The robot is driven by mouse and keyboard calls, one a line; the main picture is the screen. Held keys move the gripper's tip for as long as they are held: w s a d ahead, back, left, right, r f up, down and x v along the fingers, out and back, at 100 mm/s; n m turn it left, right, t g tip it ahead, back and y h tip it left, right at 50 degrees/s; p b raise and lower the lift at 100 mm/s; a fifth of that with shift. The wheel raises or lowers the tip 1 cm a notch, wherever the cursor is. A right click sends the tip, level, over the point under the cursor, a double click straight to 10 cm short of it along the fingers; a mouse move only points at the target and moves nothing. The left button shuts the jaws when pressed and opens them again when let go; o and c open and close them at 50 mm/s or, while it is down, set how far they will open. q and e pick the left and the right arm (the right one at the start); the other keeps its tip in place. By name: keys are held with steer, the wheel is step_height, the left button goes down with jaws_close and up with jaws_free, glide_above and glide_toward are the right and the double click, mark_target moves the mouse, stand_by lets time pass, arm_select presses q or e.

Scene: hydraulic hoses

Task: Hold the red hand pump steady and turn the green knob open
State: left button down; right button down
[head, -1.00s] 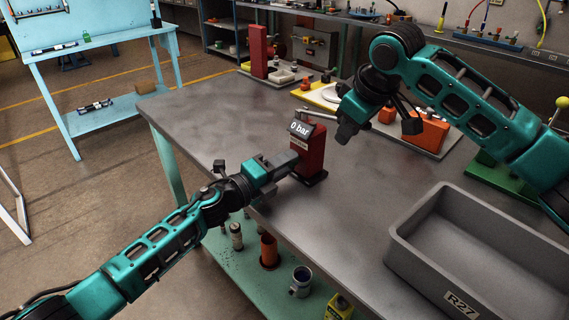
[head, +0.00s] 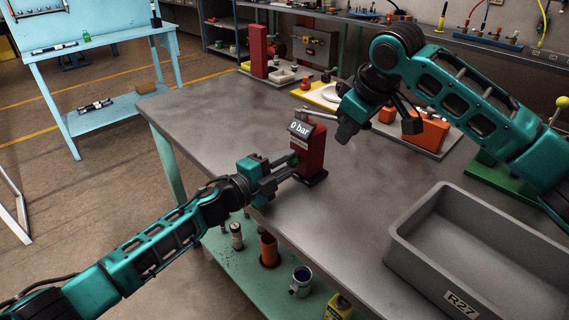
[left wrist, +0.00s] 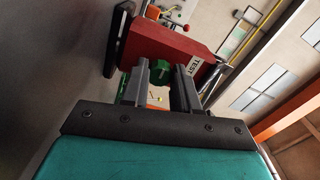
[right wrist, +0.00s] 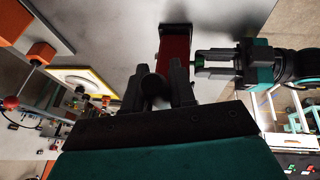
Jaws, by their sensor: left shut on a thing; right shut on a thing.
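The red hand pump (head: 311,152) stands upright on the grey bench, and its display (head: 300,130) reads 0 bar. It also shows in the left wrist view (left wrist: 165,45) and the right wrist view (right wrist: 175,48). The green knob (left wrist: 161,70) is on the pump's side, with a pale mark on its face. My left gripper (left wrist: 163,75) is shut on the knob, one finger on each side. My right gripper (right wrist: 158,85) is shut on a dark rounded grip, seemingly the end of the pump's lever; the fingers partly hide it. In the head view it is right of the pump (head: 345,135).
A grey bin (head: 480,255) marked R27 stands at the front right of the bench. Orange blocks on a plate (head: 430,132) lie behind my right arm. A red post (head: 258,52) stands at the back. The bench left of the pump (head: 215,120) is clear.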

arm_select(q)
steer(key=c, duration=0.8)
jaws_free()
steer(key=shift+c, duration=0.2)
steer(key=v, duration=1.2)
arm_select(e)
steer(key=c, duration=0.8)
jaws_free()
steer(key=shift+c, duration=0.2)
